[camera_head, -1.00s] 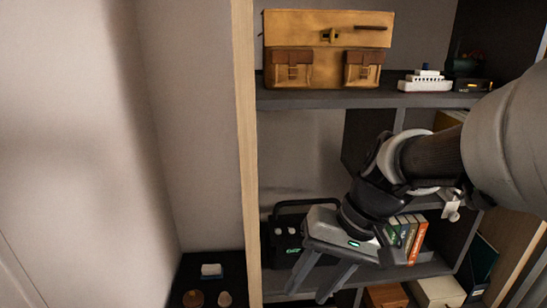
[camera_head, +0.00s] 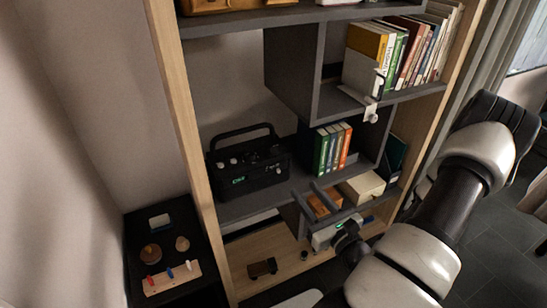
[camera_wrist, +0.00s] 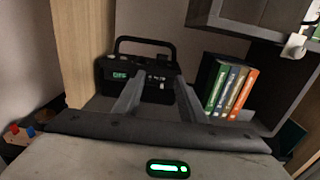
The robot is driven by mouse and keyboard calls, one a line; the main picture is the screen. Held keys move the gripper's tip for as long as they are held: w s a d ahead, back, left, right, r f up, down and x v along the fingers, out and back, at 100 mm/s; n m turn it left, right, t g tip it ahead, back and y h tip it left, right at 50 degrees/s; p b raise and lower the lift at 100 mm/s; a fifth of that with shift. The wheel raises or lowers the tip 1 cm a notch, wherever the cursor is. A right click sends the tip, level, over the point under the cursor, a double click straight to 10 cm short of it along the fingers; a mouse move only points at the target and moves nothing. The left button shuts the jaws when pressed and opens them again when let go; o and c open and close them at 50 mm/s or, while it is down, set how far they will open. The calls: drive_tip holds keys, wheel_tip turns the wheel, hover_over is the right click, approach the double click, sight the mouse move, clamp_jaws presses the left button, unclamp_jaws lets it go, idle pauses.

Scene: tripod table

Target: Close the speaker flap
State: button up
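The speaker (camera_head: 248,165) is a black box with a top handle, pale knobs and a small green display. It stands on the middle shelf, left of centre in the head view. It also shows in the wrist view (camera_wrist: 112,85), beyond my fingers, which cover part of its front. I cannot make out its flap or how far the flap is open. My gripper (camera_head: 305,188) is in front of the shelf, to the lower right of the speaker in the head view. Its two fingers are spread and point toward the shelf, with nothing between them in the wrist view (camera_wrist: 159,88).
Several upright books (camera_head: 332,147) stand right of the speaker. A cream box (camera_head: 362,187) and an orange-brown box (camera_head: 322,203) sit lower. A wooden upright (camera_head: 190,150) borders the shelf on the left. A low black table (camera_head: 133,225) with small items stands beside it.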

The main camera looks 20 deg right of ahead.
sight(274, 154)
drive_tip(key=w, duration=1.7)
drive_tip(key=shift+w+a+f+b, duration=0.15)
drive_tip(key=shift+b, duration=0.3)
drive_tip(key=shift+c, duration=0.5)
